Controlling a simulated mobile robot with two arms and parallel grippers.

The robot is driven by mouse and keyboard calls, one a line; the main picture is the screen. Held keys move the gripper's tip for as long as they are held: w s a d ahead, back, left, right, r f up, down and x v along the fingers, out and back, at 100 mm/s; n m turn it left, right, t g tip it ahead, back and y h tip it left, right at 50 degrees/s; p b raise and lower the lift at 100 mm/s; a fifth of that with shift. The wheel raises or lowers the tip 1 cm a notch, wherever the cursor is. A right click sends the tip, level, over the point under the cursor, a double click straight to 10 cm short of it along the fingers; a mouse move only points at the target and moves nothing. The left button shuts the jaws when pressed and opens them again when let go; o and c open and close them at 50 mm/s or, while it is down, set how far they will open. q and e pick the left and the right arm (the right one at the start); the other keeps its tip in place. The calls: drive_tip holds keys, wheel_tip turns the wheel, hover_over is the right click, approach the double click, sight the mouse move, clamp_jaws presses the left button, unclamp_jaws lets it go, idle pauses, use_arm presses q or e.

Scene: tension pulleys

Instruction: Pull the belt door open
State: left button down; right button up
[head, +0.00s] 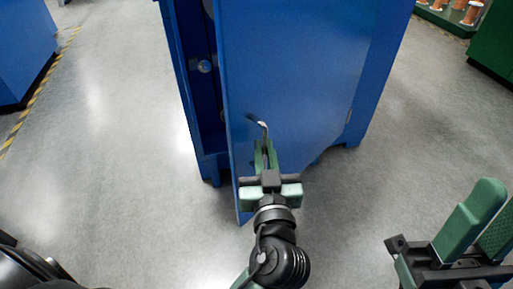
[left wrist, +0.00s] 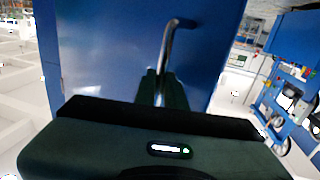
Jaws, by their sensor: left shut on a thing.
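The blue belt door (head: 300,70) stands partly open on the blue cabinet (head: 180,50), with its free edge at the left swung out toward me. A curved metal handle (head: 264,128) sticks out of the door near that edge. My left gripper (head: 265,150) is shut on the handle; the left wrist view also shows the handle (left wrist: 170,45) rising from between the fingers (left wrist: 162,85). My right gripper (head: 478,225) is open and empty at the lower right, away from the door.
A dark gap at the door's left shows the cabinet inside, with a round metal part (head: 204,66). Grey floor lies clear on both sides. Another blue cabinet (head: 25,50) stands at far left, and a green unit (head: 492,45) at upper right.

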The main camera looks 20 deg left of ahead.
use_arm(q)
drive_tip(key=shift+s+d, duration=0.1)
drive_tip(key=shift+d, duration=0.35)
drive_tip(key=c, duration=1.5)
unclamp_jaws()
drive_tip(key=shift+a, duration=0.1)
